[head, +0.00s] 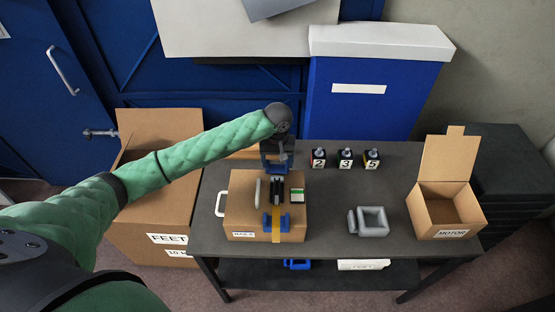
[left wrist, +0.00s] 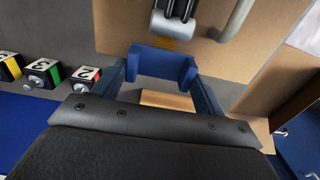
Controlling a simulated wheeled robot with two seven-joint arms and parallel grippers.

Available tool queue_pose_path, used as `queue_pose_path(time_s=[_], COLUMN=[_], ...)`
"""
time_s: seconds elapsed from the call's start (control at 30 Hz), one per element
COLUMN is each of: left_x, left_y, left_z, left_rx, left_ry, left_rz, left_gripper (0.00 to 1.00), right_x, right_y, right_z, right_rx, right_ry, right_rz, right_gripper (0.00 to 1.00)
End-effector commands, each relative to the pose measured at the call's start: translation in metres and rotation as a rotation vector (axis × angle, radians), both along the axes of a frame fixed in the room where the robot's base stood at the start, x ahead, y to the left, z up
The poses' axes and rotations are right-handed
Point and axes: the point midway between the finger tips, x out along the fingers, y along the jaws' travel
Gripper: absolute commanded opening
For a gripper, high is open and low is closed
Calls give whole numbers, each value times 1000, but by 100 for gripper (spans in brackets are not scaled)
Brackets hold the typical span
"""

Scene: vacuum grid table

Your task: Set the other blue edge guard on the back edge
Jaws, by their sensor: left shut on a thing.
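My left gripper (head: 275,162) is above the back edge of a taped-looking cardboard box (head: 240,205). It is shut on a blue edge guard (left wrist: 163,65), which spans between its fingers in the left wrist view. I cannot tell whether the guard touches the box. An orange strap (head: 276,236) runs over the box, with a dark ratchet (head: 277,188) on top; the ratchet also shows in the left wrist view (left wrist: 172,24). Another blue edge guard (head: 270,223) sits at the front edge on the strap. My right gripper is not in view.
Several numbered blocks (head: 345,158) stand behind right on the dark table (head: 330,215). A grey square piece (head: 372,221) and an open MOTOR box (head: 445,208) are to the right.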

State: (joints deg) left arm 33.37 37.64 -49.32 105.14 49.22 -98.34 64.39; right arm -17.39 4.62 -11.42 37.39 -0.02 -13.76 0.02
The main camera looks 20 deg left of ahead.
Motion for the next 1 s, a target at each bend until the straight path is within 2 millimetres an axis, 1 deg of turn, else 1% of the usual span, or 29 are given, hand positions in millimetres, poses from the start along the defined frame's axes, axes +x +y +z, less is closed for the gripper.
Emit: queue_pose_path(time_s=[0.13, 0.3, 0.8, 1.0], left_x=[0, 0, 0, 0], left_y=[0, 0, 0, 0], left_z=[-3, -6, -16, -19], left_rx=[0, 0, 0, 0], left_ry=[0, 0, 1, 1], left_rz=[0, 0, 0, 0], left_gripper=[50, 50, 50, 50], right_x=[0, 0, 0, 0], right_y=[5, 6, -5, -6], right_z=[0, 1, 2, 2], right_rx=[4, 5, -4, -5], right_ry=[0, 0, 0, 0], right_rz=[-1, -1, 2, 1], right_gripper=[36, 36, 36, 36])
